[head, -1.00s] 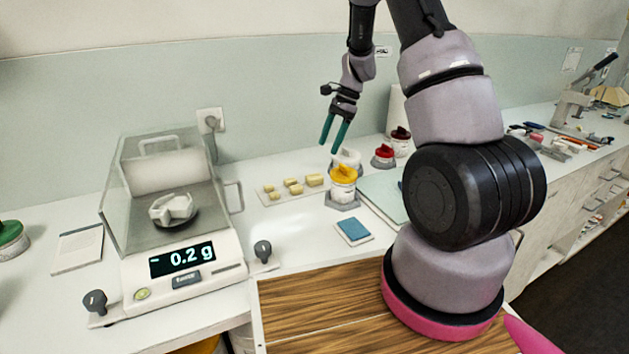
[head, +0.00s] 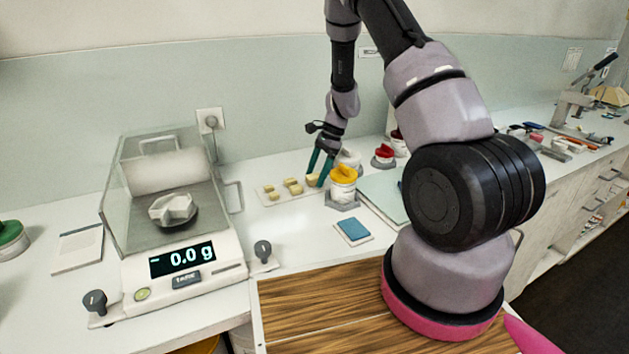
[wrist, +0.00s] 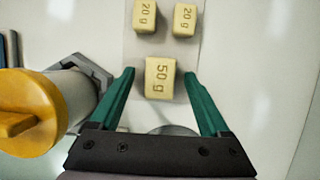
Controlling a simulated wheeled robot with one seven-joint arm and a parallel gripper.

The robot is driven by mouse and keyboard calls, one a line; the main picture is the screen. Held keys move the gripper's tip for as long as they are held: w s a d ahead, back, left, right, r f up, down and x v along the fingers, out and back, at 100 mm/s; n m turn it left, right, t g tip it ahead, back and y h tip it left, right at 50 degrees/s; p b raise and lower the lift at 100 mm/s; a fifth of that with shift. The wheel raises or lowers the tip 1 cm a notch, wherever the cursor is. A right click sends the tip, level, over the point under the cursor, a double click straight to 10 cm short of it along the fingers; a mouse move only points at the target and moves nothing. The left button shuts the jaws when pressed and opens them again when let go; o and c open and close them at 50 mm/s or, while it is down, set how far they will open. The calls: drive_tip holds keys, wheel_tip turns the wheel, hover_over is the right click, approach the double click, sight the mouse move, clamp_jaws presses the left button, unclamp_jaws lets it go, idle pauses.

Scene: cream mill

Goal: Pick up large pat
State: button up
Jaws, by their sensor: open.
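The large pat is a pale yellow block marked 50 g (wrist: 160,80); in the head view it (head: 312,181) is at the right end of a white tray (head: 270,199). My gripper (wrist: 160,84) is open, its teal fingers on either side of the large pat with gaps showing on both sides. In the head view my gripper (head: 319,176) points down at the pat and partly covers it. I cannot tell the exact fingertip height. Two smaller pats marked 20 g, left (wrist: 145,15) and right (wrist: 185,19), lie beyond it in the wrist view.
A yellow-lidded jar (head: 343,182) stands close to my gripper, on the left in the wrist view (wrist: 40,110).

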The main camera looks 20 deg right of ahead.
drive_tip(key=shift+c, duration=0.3)
clamp_jaws()
